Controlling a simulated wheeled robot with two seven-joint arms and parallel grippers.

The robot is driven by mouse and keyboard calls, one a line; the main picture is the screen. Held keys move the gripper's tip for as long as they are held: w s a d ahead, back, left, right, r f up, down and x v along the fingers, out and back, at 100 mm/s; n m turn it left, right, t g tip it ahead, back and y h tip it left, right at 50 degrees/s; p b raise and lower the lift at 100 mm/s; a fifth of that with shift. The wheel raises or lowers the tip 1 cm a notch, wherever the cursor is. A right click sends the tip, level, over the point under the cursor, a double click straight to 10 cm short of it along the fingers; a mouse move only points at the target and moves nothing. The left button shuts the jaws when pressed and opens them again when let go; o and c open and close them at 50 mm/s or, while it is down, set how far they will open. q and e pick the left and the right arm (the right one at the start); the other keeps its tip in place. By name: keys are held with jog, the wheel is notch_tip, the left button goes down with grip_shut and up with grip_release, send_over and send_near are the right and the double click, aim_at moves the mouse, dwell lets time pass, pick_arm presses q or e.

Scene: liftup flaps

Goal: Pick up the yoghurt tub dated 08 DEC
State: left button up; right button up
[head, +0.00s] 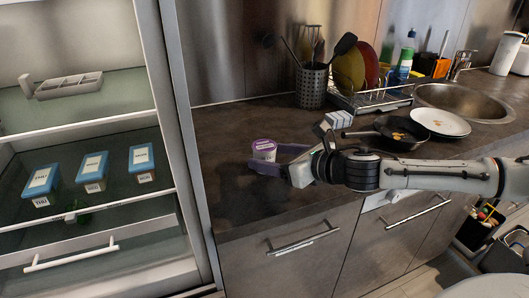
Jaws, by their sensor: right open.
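My left gripper is not in view.
An open fridge on the left holds several blue-lidded tubs (92,172) and a grey tray (69,85). A utensil holder (311,87), dish rack (372,98), pan (392,134), white plate (440,121) and sink (462,100) are behind my right arm. The counter left of the tub is clear.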

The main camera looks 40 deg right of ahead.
jog(key=shift+x, duration=1.45)
jog(key=shift+r, duration=0.1)
jog(key=c, duration=1.2)
